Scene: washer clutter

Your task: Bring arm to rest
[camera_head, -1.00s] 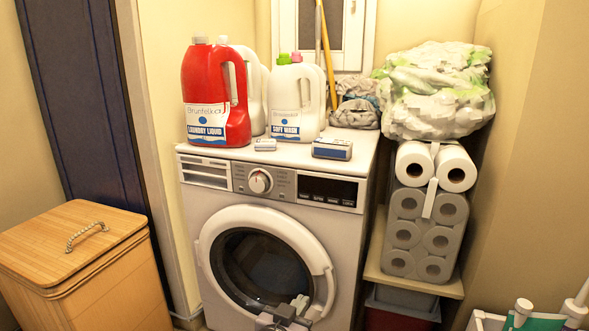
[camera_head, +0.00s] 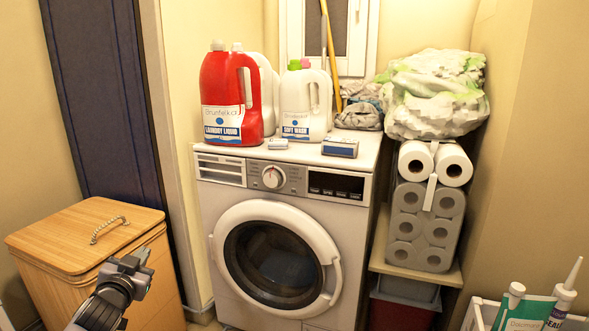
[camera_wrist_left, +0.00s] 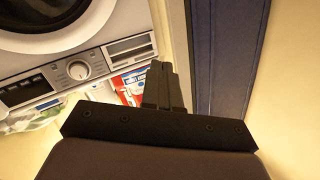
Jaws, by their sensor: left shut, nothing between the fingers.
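My left gripper (camera_head: 142,262) is in the lower left of the head view, in front of the wooden laundry box. Its fingers also show in the left wrist view (camera_wrist_left: 163,85), pressed together with nothing between them. The washing machine (camera_head: 327,215) stands to the right of the gripper, clearly apart from it. Its round door (camera_head: 272,262) looks shut. The control panel (camera_wrist_left: 75,72) shows tilted in the left wrist view. My right gripper is not in view.
The wooden box (camera_head: 60,235) with a rope handle stands close to my left arm. A red detergent bottle (camera_head: 222,95) and white bottle (camera_head: 303,105) stand on the washer. Paper rolls (camera_head: 425,225) are stacked at right. Sealant tubes (camera_head: 565,297) stand at lower right.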

